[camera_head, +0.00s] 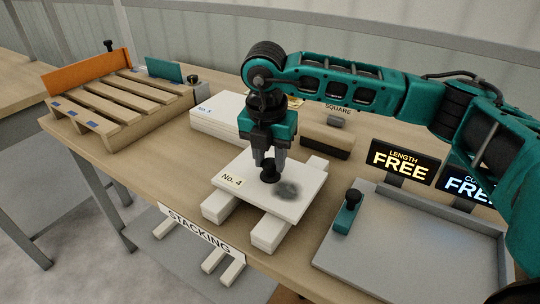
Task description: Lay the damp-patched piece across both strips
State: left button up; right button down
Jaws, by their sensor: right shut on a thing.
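The white piece (247,192) is a flat square board with a "No. 4" label and a grey damp patch (287,190) near its right corner. It appears to lie across the two white strips (269,232), whose ends show beyond its edges. Whether it bears fully on both I cannot tell. My right gripper (270,164) points down over the middle of the board. It is shut on a dark knob-like piece (270,174) that stands at the board's top face. The contact under the knob is hidden. My left gripper is not in view.
A stack of white boards (218,121) and a dark block (326,142) stand behind. A grey tray (420,250) with a teal black-knobbed block (347,212) is at right, near the lit "FREE" signs (401,162). A wooden pallet (120,102) is at left. The "STACKING" sign (199,232) hangs in front.

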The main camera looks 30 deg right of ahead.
jog(key=c, duration=0.7)
grip_release()
